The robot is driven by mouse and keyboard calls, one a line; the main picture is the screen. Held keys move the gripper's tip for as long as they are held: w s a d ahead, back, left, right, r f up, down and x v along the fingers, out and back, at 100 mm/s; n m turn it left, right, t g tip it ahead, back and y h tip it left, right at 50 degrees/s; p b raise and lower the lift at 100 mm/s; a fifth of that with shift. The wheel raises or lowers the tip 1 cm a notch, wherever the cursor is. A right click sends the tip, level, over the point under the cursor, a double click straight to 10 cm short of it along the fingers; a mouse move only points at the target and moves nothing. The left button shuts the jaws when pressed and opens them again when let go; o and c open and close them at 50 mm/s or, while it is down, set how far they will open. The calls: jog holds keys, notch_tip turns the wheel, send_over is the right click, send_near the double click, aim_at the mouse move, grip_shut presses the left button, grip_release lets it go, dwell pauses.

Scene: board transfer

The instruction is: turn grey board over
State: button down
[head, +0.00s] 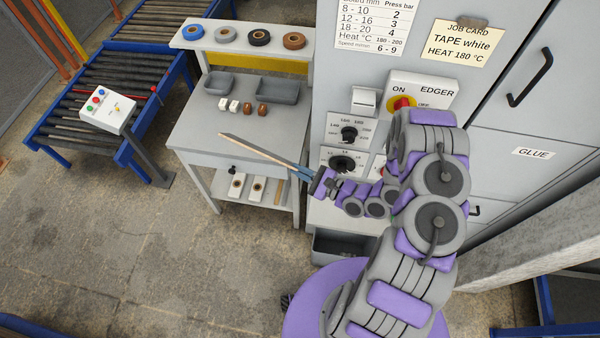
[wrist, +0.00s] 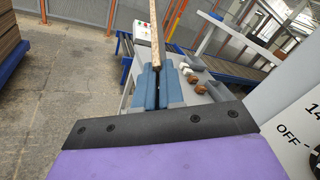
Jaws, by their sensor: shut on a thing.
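My gripper (head: 303,172) is shut on one end of a thin board (head: 255,149) in front of the edger cabinet. In the head view the board shows almost edge-on as a narrow strip with a tan edge and a darker side. It points up and left from the jaws, over the front of the workbench. In the wrist view the blue-grey fingers (wrist: 157,85) pinch the board (wrist: 155,35), which runs away from them to the top edge, showing its narrow speckled tan edge. The broad faces are hardly visible, so I cannot tell which side is up.
The grey workbench (head: 200,133) holds two grey trays (head: 277,90) and small white and brown blocks. Tape rolls (head: 260,37) sit on the shelf behind. The edger cabinet (head: 376,62), with knobs and a switch, stands at right.

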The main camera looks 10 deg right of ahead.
jog(key=m+b, duration=1.3)
jog(key=m, duration=1.1)
jog(key=shift+m+b, duration=0.3)
jog(key=shift+b, duration=0.1)
dwell(0.9)
jog(key=shift+w, duration=0.1)
